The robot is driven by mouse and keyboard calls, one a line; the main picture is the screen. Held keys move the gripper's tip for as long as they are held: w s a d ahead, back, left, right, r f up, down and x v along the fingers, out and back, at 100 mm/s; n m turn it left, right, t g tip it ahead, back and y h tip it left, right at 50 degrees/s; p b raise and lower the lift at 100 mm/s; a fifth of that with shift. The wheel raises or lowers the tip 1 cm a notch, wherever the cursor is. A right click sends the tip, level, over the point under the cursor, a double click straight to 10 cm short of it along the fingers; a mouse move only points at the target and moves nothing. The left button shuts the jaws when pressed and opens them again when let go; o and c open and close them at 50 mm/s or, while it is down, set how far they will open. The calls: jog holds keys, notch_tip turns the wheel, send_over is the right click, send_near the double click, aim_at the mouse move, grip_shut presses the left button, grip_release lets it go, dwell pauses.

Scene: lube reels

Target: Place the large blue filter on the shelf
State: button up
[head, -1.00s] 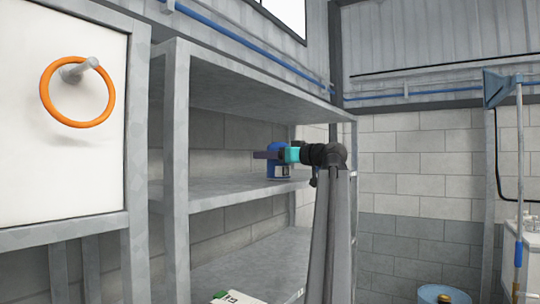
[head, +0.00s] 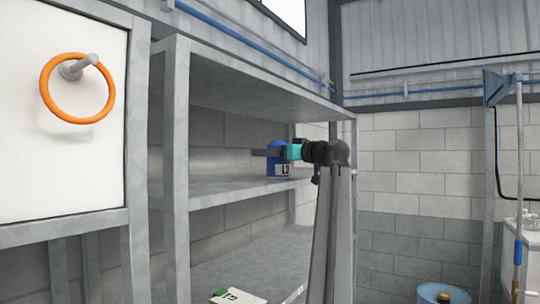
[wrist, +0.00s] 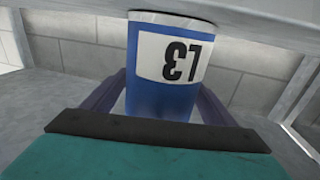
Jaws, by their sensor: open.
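The large blue filter (head: 272,169), with a white label reading L3, stands upright on the middle shelf (head: 235,188), near its right end. My gripper (head: 268,153) is at the filter's upper part, its purple fingers spread around it. In the wrist view, the filter (wrist: 160,95) is between the two open fingers (wrist: 160,105). The label appears upside down there, and the filter's base meets a grey board at the top of the picture. The dark palm edge hides the filter's near end.
The upper shelf board (head: 250,92) runs above my arm. A grey upright post (head: 176,150) stands at the rack's left. A white and green item (head: 238,297) lies on the lower shelf. An orange ring (head: 77,118) hangs on a white panel. The middle shelf is bare left of the filter.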

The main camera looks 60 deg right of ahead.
jog(key=s+a+b, duration=0.2)
jog(key=s+b, duration=0.1)
jog(key=s, duration=0.8)
jog(key=shift+s+f, duration=0.1)
dwell(0.8)
